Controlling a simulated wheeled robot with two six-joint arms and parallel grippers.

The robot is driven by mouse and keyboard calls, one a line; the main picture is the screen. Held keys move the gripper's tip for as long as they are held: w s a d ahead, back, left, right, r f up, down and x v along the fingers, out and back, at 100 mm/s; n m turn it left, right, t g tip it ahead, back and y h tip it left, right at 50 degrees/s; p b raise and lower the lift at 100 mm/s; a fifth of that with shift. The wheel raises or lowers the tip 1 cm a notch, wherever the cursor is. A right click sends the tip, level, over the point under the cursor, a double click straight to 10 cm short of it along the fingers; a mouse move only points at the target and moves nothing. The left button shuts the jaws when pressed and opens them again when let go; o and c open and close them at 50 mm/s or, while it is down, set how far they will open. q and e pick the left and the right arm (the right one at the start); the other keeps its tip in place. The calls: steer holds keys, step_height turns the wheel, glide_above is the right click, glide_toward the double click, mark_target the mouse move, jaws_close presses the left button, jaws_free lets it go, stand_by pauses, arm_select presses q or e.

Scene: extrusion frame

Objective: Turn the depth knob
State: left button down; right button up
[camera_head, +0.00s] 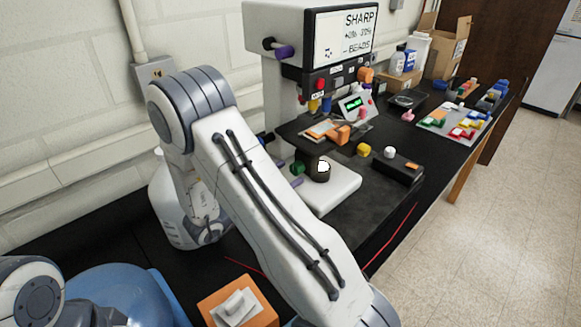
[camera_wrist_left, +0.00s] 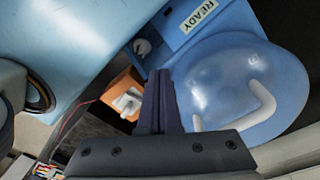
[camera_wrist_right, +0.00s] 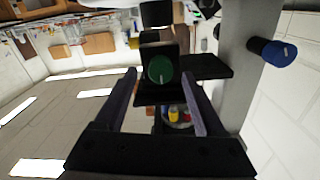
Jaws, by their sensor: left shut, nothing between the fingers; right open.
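A green round knob (camera_wrist_right: 160,69) with a pale pointer line shows in the right wrist view. It also shows in the head view at the base of the SHARP instrument (camera_head: 298,168); no label on it is legible. My right gripper (camera_wrist_right: 161,84) is open, with its two dark fingers to either side of the knob's line of sight. Contact cannot be told. In the head view, my right arm hides most of this gripper. My left gripper (camera_wrist_left: 160,76) is shut and empty, in front of a blue dome (camera_wrist_left: 240,85).
A blue knob (camera_wrist_right: 272,50) sticks out beside the green one. An orange block with a white switch (camera_head: 238,303) lies at the front. A black box (camera_head: 398,168), a yellow block (camera_head: 363,150) and a colourful tray (camera_head: 455,122) stand right of the instrument.

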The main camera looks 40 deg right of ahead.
steer(key=shift+w+d, duration=0.15)
steer(key=shift+d, duration=1.05)
jaws_close()
steer(key=shift+p, duration=0.35)
steer(key=n+p, duration=0.2)
steer(key=n, duration=0.1)
steer(key=shift+r, duration=0.1)
steer(key=shift+n+p, duration=1.3)
steer(key=shift+n, duration=0.8)
